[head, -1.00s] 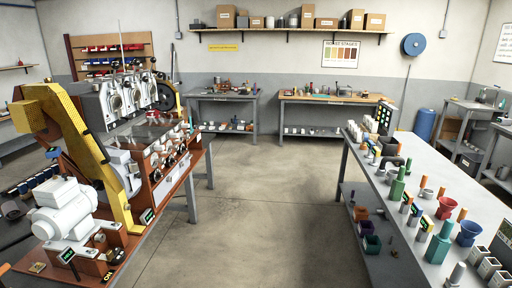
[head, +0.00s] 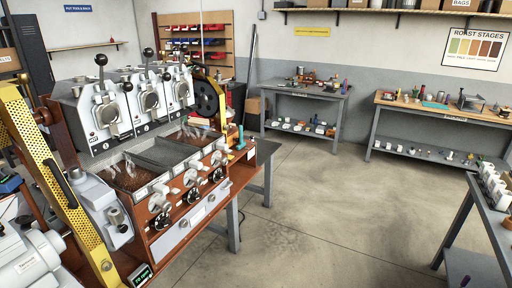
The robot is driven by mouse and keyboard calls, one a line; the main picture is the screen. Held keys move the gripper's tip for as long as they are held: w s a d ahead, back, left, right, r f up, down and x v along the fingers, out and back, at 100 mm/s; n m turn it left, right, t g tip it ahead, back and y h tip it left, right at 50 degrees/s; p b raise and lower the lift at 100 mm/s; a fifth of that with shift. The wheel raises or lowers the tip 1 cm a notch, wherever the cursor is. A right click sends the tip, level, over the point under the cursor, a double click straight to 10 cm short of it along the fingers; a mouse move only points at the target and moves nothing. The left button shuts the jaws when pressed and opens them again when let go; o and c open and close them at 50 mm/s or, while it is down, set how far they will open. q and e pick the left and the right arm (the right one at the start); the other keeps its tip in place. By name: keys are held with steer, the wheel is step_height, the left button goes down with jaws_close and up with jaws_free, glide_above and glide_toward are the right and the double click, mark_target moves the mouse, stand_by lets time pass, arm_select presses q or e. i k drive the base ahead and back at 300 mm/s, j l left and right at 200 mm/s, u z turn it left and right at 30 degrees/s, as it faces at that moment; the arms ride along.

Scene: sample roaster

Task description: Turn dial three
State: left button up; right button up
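The sample roaster (head: 150,200) stands on the left, with three metal roasting heads along its top. Its brown front panel carries a row of round dark-and-white dials: a near dial (head: 160,221), a middle dial (head: 192,194) and a far dial (head: 217,174). Pale knobs or handles sit just above the dials. The numbers on the dials are too small to read, so I cannot tell by label which is dial three. Neither of my grippers is in view.
A yellow perforated guard (head: 48,180) and a pale motor housing (head: 30,262) stand at the near left. Open concrete floor (head: 310,220) lies right of the roaster. A grey bench (head: 480,215) is at the right edge; two workbenches stand at the back.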

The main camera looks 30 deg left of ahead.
mark_target(224, 161)
steer(key=i+z, duration=0.3)
steer(key=i, duration=0.35)
steer(key=i+j+z, duration=0.3)
steer(key=i, duration=0.3)
steer(key=i+l+u, duration=0.45)
steer(key=i+l, duration=0.2)
steer(key=i, duration=0.15)
